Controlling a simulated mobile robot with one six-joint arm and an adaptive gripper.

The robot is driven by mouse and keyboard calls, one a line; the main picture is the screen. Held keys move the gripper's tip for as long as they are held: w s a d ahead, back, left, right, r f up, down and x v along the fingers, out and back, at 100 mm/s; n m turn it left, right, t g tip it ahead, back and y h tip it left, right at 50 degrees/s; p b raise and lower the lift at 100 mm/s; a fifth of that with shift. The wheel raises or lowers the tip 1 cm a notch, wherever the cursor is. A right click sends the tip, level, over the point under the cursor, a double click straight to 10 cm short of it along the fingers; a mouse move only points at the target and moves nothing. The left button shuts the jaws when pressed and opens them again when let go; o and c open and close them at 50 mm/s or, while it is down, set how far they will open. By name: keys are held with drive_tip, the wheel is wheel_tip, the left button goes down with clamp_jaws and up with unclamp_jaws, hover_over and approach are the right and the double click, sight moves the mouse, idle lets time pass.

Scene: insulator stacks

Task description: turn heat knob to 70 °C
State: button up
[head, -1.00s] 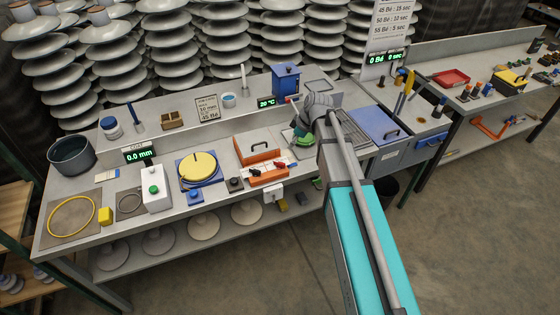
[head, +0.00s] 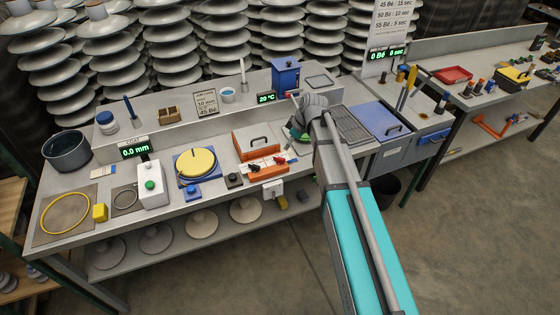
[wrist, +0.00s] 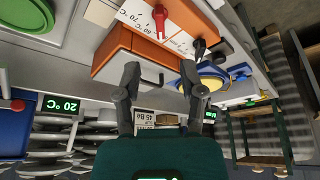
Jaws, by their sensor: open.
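The panel belongs to the orange unit (wrist: 125,45), whose lid has a dark handle; the unit also shows in the head view (head: 242,147). My gripper (wrist: 159,75) is open and empty, its fingers apart below the red knob in the picture and not touching it. In the head view my gripper (head: 299,131) is right of the orange unit, partly hidden by my wrist.
The green temperature display (head: 266,98) reads 20 °C. A blue box (head: 286,77) stands behind, on the raised shelf. Left of the orange unit are a yellow disc (head: 196,162) and a white box (head: 151,186). A blue lidded tank (head: 380,125) is to the right.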

sight(279, 158)
drive_tip(key=shift+b+x, duration=4.2)
drive_tip(key=shift+x, duration=0.65)
clamp_jaws()
